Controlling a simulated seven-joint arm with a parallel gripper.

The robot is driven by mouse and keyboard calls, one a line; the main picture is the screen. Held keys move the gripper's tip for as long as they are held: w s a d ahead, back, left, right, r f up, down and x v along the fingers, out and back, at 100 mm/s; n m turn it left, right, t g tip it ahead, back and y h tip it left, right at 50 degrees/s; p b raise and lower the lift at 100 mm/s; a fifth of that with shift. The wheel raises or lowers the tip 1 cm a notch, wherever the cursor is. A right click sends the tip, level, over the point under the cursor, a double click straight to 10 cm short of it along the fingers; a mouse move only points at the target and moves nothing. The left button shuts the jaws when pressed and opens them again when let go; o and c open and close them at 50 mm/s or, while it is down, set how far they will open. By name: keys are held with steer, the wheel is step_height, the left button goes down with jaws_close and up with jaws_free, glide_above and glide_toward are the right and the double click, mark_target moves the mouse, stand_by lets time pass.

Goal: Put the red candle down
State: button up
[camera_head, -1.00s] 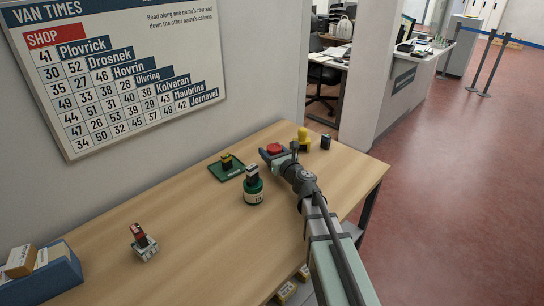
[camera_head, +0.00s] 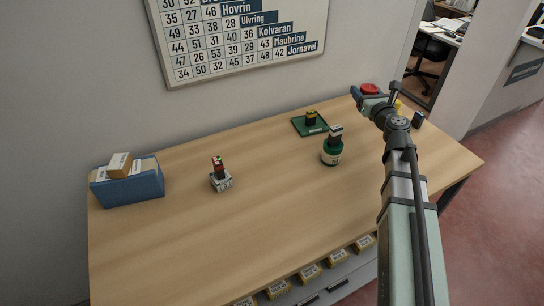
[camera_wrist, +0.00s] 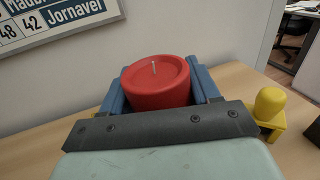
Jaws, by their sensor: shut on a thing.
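The red candle (camera_wrist: 157,84) is a short, thick cylinder with a pale wick on top. It stands upright between the two blue fingers of my gripper (camera_wrist: 160,92) in the wrist view, and its lower part is hidden by the gripper. In the head view the candle (camera_head: 369,88) shows at the far right part of the table (camera_head: 270,215), beside the blue fingertips of my gripper (camera_head: 362,94). My gripper is shut on the candle. I cannot tell whether its base touches the table.
A yellow knobbed object (camera_wrist: 270,108) stands close right of my gripper, with a dark block (camera_head: 418,120) beyond. A green tray (camera_head: 299,127) holds a small block. The front table is clear.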

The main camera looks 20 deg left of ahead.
step_height(320, 180, up, 4)
steer(key=shift+f, duration=0.2)
steer(key=s+a+n+g+y, duration=1.1)
steer(key=s+a+g, duration=0.4)
steer(key=s+a, duration=1.2)
steer(key=shift+h, duration=0.7)
steer(key=shift+w+a+f, duration=0.15)
steer(key=shift+w+f, duration=0.1)
steer(key=shift+f, duration=2.25)
steer(key=shift+w+a+f, duration=0.1)
steer(key=shift+w+f, duration=0.2)
steer(key=shift+f, duration=2.25)
steer(key=shift+w+a+f, duration=0.15)
steer(key=shift+w+f, duration=0.1)
steer(key=shift+f, duration=2.25)
steer(key=shift+f, duration=0.1)
steer(key=o, duration=1.1)
steer(key=shift+o, duration=0.2)
